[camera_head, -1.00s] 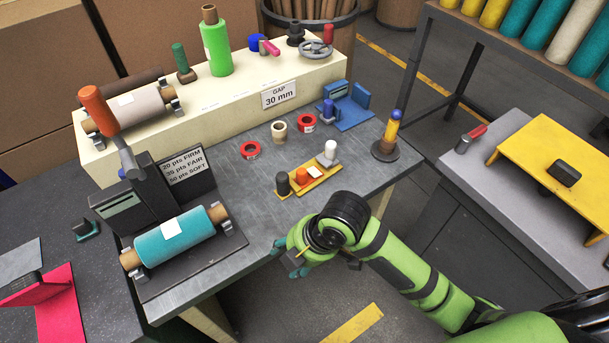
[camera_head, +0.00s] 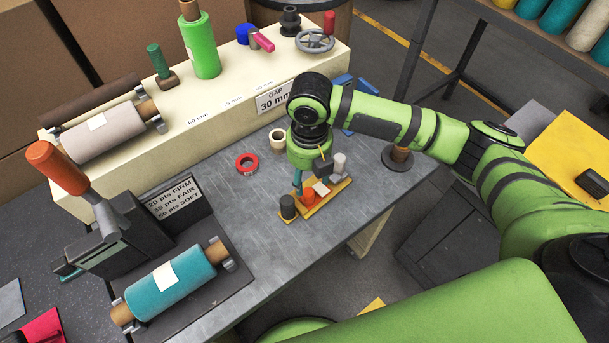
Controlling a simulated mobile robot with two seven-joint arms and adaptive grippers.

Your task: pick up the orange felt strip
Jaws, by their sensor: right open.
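The orange felt piece (camera_head: 308,198) is a short upright roll on a small yellow tray (camera_head: 289,217) on the grey workbench in the head view. A dark grey roll (camera_head: 288,206) stands to its left on the tray. A cream piece (camera_head: 321,188) and a light grey roll (camera_head: 339,162) are to its right. My right gripper (camera_head: 309,182) points down over the tray, open, with its teal fingertips just above or beside the orange piece. I cannot tell whether they touch it. The gripper hides part of the tray's far side. My left gripper is not in view.
A red tape roll (camera_head: 247,164) and a tan roll (camera_head: 277,139) lie behind the tray. A teal felt roll (camera_head: 171,283) sits in a stand at the left front. A cream block (camera_head: 200,128) with a gap sign runs along the back. The bench front is clear.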

